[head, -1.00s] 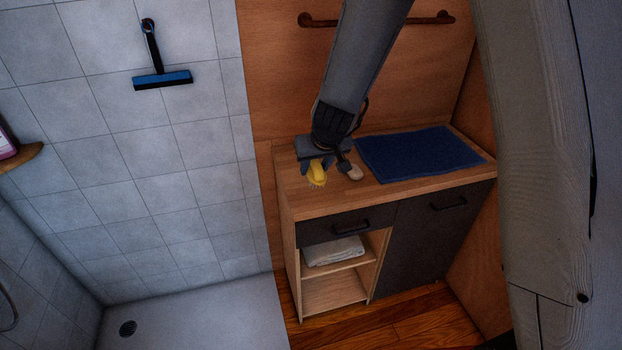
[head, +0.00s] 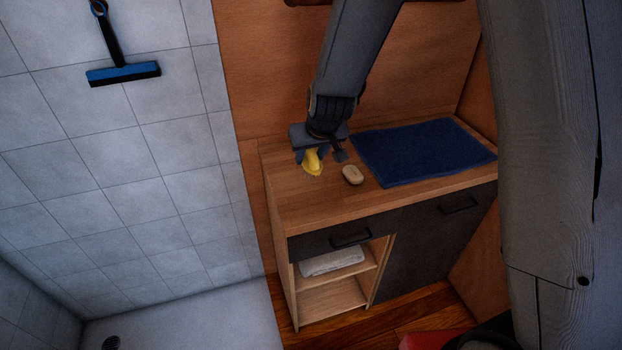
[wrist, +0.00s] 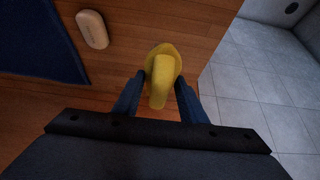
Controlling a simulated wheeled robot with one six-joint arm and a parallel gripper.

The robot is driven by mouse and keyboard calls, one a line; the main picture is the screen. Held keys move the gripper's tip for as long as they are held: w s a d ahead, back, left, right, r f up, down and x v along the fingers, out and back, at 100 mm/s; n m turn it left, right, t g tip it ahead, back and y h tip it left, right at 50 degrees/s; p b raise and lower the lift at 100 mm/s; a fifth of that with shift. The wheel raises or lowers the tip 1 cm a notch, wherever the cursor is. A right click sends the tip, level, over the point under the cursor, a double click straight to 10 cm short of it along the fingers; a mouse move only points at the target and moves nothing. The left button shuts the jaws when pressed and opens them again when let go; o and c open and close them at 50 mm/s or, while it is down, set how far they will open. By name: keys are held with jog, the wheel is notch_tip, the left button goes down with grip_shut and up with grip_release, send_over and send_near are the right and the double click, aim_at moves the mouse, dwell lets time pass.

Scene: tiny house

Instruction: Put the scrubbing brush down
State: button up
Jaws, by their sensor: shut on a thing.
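The scrubbing brush (head: 313,163) is yellow and sits between the fingers of my gripper (head: 318,158), over the left part of the wooden cabinet top (head: 310,200). In the wrist view the brush (wrist: 162,75) shows its yellow handle between the two blue fingers of my gripper (wrist: 158,92), which is shut on it. The bristles are hidden in both current views. I cannot tell whether the brush touches the cabinet top.
A pale soap bar (head: 352,175) lies right of the brush, and also shows in the wrist view (wrist: 92,30). A dark blue towel (head: 425,150) covers the right of the top. The front left is clear. A blue squeegee (head: 123,73) hangs on the tiled wall.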

jog(key=shift+f+b, duration=0.85)
jog(key=shift+f, duration=2.25)
jog(key=shift+f, duration=0.2)
jog(key=o, duration=1)
